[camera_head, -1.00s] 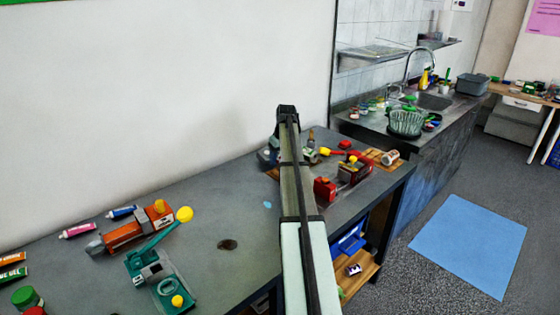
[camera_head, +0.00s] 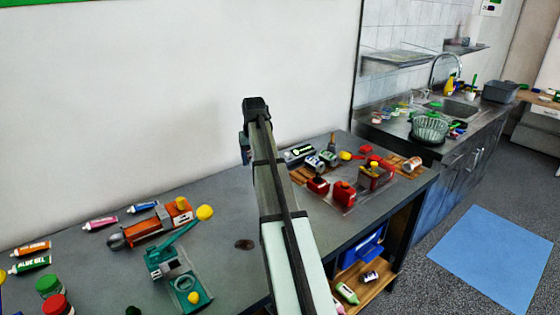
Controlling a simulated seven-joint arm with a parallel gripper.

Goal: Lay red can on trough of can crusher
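Two small red rounded objects, one (camera_head: 318,186) and another (camera_head: 343,194), stand on the right part of the workbench; I cannot tell whether either is the red can. Behind them is a red lever device (camera_head: 377,174) with yellow knobs. A teal device (camera_head: 163,258) with a long lever and yellow ball knob stands at the front left, beside an orange one (camera_head: 152,228). Which device is the can crusher, and its trough, is not clear. My arm rises over the bench between these groups. My gripper (camera_head: 244,149) hangs mostly hidden behind the arm's end; its fingers do not show clearly.
Paint tubes (camera_head: 101,223) and jars (camera_head: 50,286) lie at the left. A sink counter (camera_head: 440,150) is beyond the bench.

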